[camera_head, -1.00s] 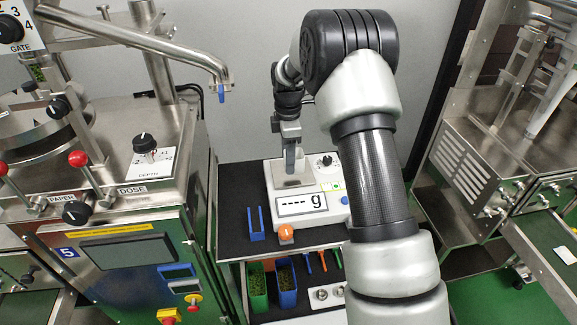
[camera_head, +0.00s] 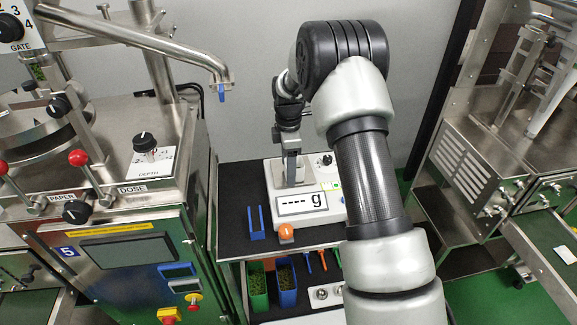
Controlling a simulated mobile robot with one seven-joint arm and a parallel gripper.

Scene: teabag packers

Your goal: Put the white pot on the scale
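The white scale (camera_head: 303,202) stands on the dark top of a cart, and its display shows dashes and "g". My gripper (camera_head: 291,183) points down over the scale's grey pan, behind the display. I see its fingers as one narrow grey shape from this side, so I cannot tell whether they are open or shut, or whether they touch the pan. I cannot make out a white pot; my arm covers the right part of the cart top.
A small blue holder (camera_head: 256,223) and an orange round object (camera_head: 286,232) are at the scale's front left. Green (camera_head: 258,287) and blue (camera_head: 287,284) bins sit on the lower shelf. Steel machines stand left (camera_head: 130,210) and right (camera_head: 470,165). A wall is close behind.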

